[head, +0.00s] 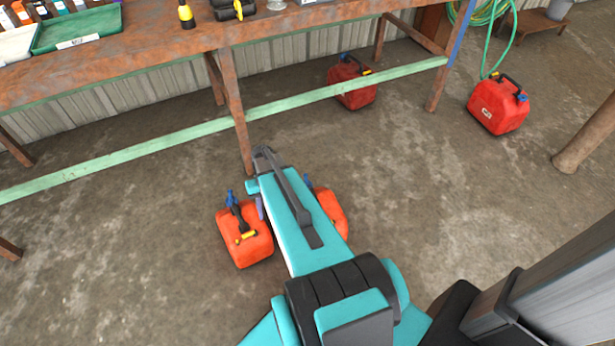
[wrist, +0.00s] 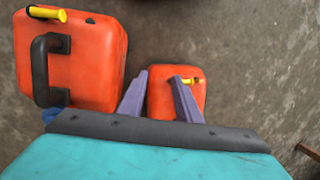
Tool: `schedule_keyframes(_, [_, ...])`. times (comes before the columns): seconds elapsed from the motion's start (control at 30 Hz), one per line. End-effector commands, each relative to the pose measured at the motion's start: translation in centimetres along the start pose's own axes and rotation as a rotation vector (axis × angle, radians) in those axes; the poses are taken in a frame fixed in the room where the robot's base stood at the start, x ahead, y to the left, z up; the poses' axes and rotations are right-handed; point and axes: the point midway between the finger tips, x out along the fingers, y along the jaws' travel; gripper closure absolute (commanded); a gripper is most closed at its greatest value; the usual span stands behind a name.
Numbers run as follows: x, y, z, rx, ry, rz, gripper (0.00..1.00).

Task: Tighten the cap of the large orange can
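The larger orange can (wrist: 90,70) stands on the floor and fills the left of the wrist view. It has a black handle (wrist: 42,75), a yellow piece (wrist: 46,13) and a blue cap (head: 231,197), mostly hidden by my gripper in the wrist view. In the head view this can (head: 257,252) is left of my arm. A smaller orange can (wrist: 163,97) stands beside it, half hidden by my arm in the head view (head: 333,207). My gripper (wrist: 160,76) is open and empty. Its left finger shows over the gap between the cans, its right finger over the smaller can.
A rusty workbench (head: 150,50) stands behind, with a green lower rail (head: 150,147) and legs near my arm. Red cans stand under the bench (head: 352,90) and at the right (head: 495,108). A wooden post (head: 585,140) is far right. Floor between is clear.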

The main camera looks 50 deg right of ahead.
Motion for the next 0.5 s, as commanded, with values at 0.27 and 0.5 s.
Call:
schedule_keyframes(0.27, [-5.2, 9.0, -6.8, 0.126, 0.112, -0.058, 0.69])
schedule_keyframes(0.5, [-10.4, 17.4, -10.0, 0.222, 0.202, -0.092, 0.69])
